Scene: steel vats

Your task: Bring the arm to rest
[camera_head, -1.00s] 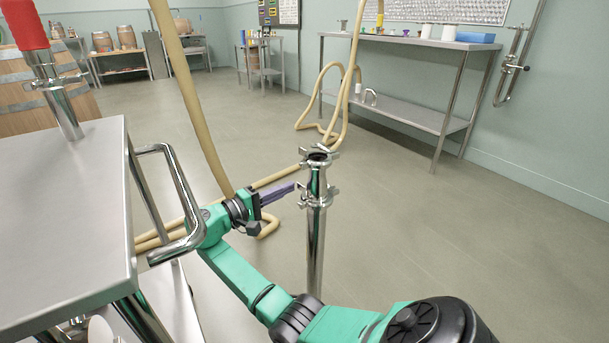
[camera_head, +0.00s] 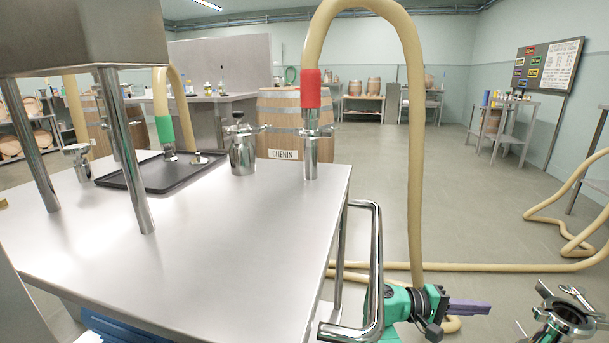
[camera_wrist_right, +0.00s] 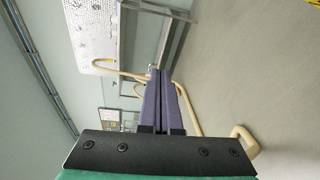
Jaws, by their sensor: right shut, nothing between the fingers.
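My right gripper (camera_head: 470,307) is at the lower right of the head view, beyond the cart's handle, its purple fingers pointing right. In the right wrist view its two fingers (camera_wrist_right: 163,100) lie together with nothing between them. It is apart from the steel pipe fitting (camera_head: 565,318) at the lower right corner. Only the end of the green right arm shows behind the handle. My left gripper is not in view.
A steel cart (camera_head: 230,240) fills the left, with a bent tube handle (camera_head: 376,260) close to my right gripper. On it stand a black tray (camera_head: 160,172), a steel vessel (camera_head: 242,152) and a red-collared hose end (camera_head: 311,90). A beige hose (camera_head: 414,150) hangs to the floor. Open floor (camera_head: 470,190) lies beyond.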

